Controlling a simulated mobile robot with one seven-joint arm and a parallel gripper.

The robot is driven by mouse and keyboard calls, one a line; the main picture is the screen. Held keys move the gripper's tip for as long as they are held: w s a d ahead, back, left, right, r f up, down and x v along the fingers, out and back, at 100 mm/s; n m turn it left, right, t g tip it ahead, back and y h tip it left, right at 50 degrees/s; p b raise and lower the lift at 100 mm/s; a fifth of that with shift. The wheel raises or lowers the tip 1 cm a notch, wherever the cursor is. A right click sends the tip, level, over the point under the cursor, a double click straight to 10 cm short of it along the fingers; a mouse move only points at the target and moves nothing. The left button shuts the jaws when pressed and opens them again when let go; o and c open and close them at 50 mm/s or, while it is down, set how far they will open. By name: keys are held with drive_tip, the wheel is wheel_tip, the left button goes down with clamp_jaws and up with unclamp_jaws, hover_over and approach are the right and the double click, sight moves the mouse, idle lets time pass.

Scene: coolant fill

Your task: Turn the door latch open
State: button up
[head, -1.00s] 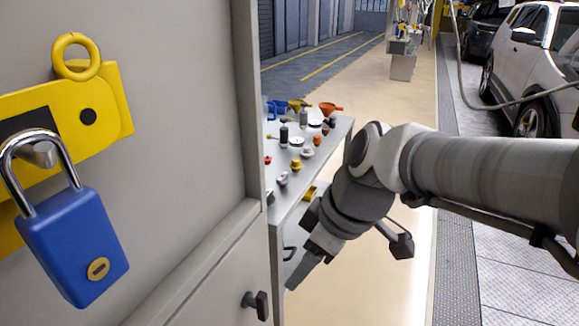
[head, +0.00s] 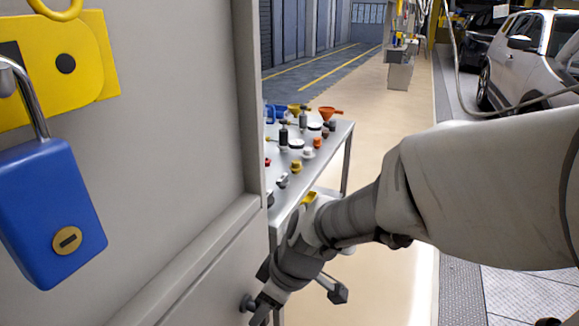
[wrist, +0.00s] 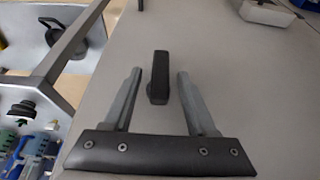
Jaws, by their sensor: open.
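The door latch is a small dark handle (head: 247,302) on the grey cabinet door, low in the head view. My gripper (head: 260,312) is at the latch and covers much of it there. In the wrist view the latch is a short black bar (wrist: 158,78), lying lengthwise between the two grey fingers of my gripper (wrist: 159,74). The fingers are open, with a visible gap on each side of the bar. I cannot tell how deep the bar sits between them.
A blue padlock (head: 52,215) hangs from a yellow hasp (head: 90,60) on the panel at left. A metal cart (head: 335,135) with funnels, caps and bottles stands just beyond the cabinet edge. Open floor (head: 390,150) lies behind my arm, and a white car (head: 530,60) is at right.

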drive_tip(key=shift+x, duration=0.8)
clamp_jaws()
